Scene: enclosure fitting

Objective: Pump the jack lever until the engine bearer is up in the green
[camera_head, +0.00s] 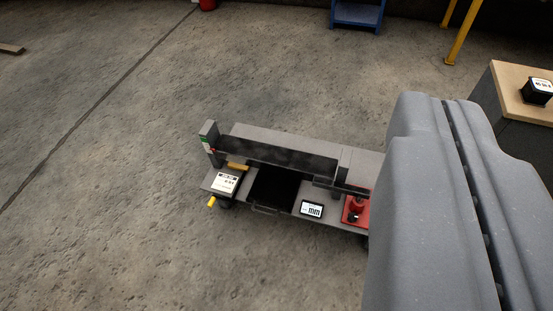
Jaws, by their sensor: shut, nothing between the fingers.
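A low grey bench unit (282,205) stands on the floor at centre, with a long grey beam (280,147), likely the engine bearer, along its back. A post at its left end carries a scale (207,144) with green above and red below; the exact reading is too small to tell. A red jack (357,205) sits at the unit's right end, partly hidden by my gripper. I cannot make out its lever. My gripper (440,103) fills the right side, large and near the camera, its two grey fingers shut along a dark seam and holding nothing.
The unit bears a white labelled box (225,182), a yellow-tipped handle (211,202), a black panel (275,189) and a "mm" display (312,209). A wood-topped cabinet (510,100) stands right. A blue stand (357,14) is at the back.

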